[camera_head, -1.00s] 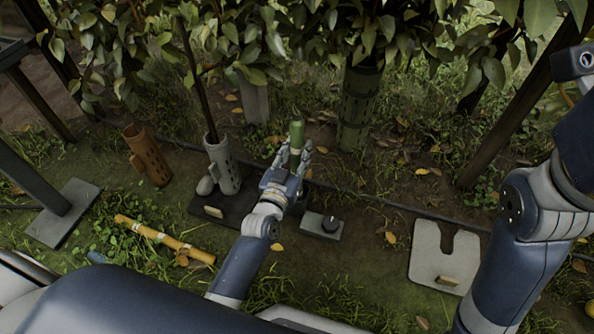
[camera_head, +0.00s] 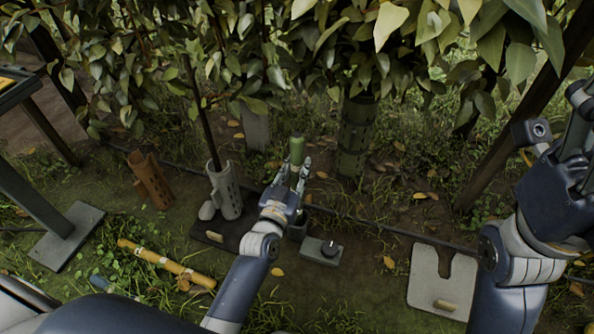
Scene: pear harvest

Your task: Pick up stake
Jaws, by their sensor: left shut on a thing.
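A yellow bamboo-like stake (camera_head: 166,263) with pale bands lies on the grass at the lower left, apart from my grippers. My left gripper (camera_head: 299,170) is near the middle of the head view, to the right of the stake. It is shut on a green cylinder (camera_head: 297,150), which stands nearly upright between the fingers. The cylinder's lower part is hidden by the hand. My right arm comes in at the right edge with its hand (camera_head: 578,105) raised and partly cut off; its finger state is unclear.
A brown tube (camera_head: 151,180) and a grey perforated tube (camera_head: 225,190) holding a dark rod stand behind the stake. A small block with a knob (camera_head: 321,250) and a pale notched plate (camera_head: 436,281) lie to the right. Leafy branches (camera_head: 260,50) hang across the top.

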